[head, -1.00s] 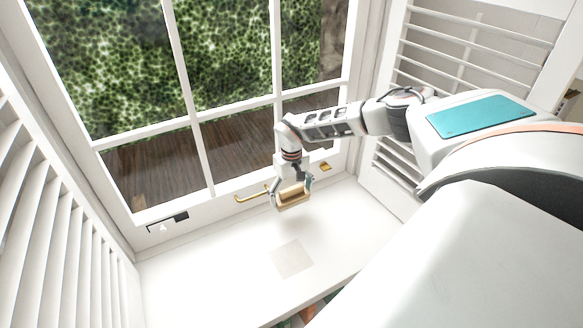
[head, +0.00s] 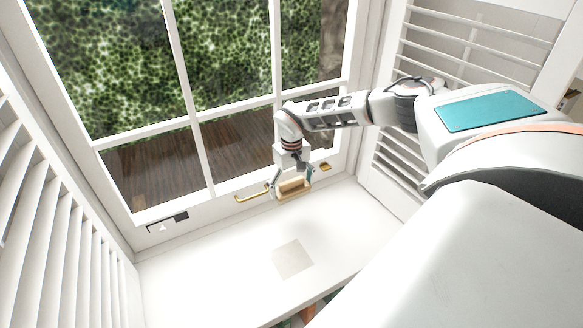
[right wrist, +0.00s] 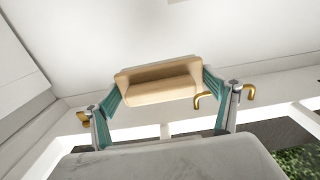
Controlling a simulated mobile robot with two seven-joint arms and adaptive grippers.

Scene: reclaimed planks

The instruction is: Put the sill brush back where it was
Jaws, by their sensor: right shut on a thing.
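The sill brush (head: 293,189), a pale wooden block, is in my right gripper (head: 289,185), between its two fingers. It is held near the window's bottom rail, over the back of the white sill (head: 215,275). In the right wrist view the brush (right wrist: 158,84) spans between the teal finger pads, its long side across the jaws. Bristles cannot be made out. A pale grey square patch (head: 294,258) lies on the sill, in front of the brush and apart from it. My left gripper is not in view.
A brass window handle (head: 251,195) sticks out just left of the brush, and a small brass fitting (head: 325,167) is to its right. A dark plate (head: 167,222) is on the frame at left. Louvred shutters (head: 45,215) flank the sill, which is otherwise clear.

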